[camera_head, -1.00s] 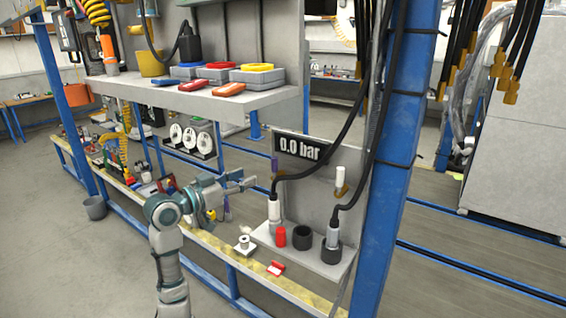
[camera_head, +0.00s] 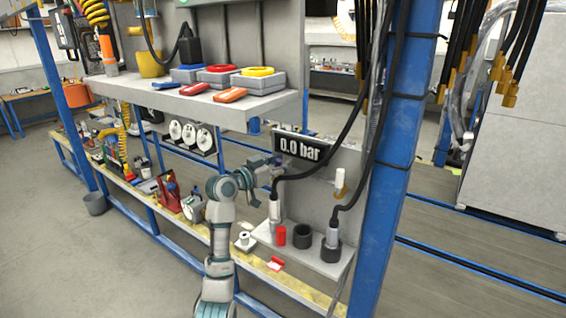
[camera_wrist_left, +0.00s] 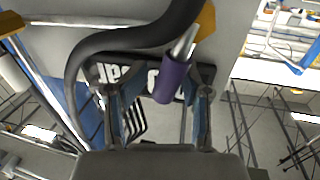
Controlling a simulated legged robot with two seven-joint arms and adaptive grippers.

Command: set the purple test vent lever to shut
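The purple test vent lever (camera_wrist_left: 172,82) is a short purple cylinder on a metallic stem in the left wrist view. It sits in front of the black pressure display (camera_wrist_left: 130,72), which reads 0.0 bar in the head view (camera_head: 302,148). My left gripper (camera_wrist_left: 158,106) is open, with one finger on each side of the purple lever and visible gaps between. In the head view my left gripper (camera_head: 266,172) is at the upper left of the grey panel, largely covering the lever there. My right gripper is in neither view.
A black hose (camera_wrist_left: 105,42) curves close past the lever. A white-handled lever (camera_head: 340,178) is on the same panel to the right. A small shelf (camera_head: 300,258) below holds a red cap (camera_head: 281,236) and black sockets. A blue post (camera_head: 395,190) stands at the right.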

